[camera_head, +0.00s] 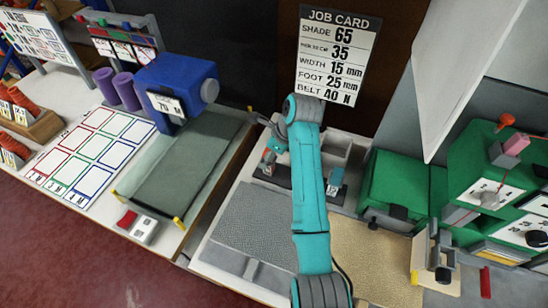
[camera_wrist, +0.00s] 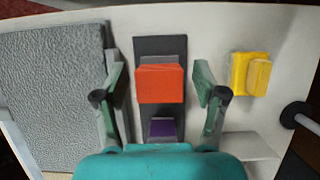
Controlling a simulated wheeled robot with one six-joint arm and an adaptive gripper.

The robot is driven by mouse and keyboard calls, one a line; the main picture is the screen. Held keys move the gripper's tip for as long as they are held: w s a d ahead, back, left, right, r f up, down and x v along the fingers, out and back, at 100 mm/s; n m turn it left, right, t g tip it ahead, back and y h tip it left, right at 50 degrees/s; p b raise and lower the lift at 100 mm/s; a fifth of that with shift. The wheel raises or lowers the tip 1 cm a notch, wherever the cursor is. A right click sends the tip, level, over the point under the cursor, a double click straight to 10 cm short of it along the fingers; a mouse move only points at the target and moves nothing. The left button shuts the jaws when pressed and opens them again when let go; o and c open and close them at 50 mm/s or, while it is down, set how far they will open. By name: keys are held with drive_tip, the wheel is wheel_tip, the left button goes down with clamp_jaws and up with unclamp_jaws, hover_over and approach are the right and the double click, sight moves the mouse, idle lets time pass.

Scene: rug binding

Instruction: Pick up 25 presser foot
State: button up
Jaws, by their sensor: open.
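An orange block-shaped piece (camera_wrist: 160,84) stands on a dark grey strip in the wrist view, with a grey part behind it. I see no number on it, so I cannot tell which size of presser foot it is. My gripper (camera_wrist: 158,76) is open, with one finger to the left and one to the right of the orange piece, apart from it. A purple piece (camera_wrist: 162,129) sits nearer on the same strip. A yellow piece (camera_wrist: 250,74) lies right of the right finger. In the head view my arm hides much of this place.
A grey textured pad (camera_wrist: 55,80) lies left of the strip. In the head view, the job card (camera_head: 337,55) reads foot 25 mm. A green machine (camera_head: 490,185) stands on the right, and a blue unit (camera_head: 178,85) with a belt on the left.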

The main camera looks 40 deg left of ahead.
drive_tip(key=c, duration=1.3)
drive_tip(key=shift+r, duration=0.1)
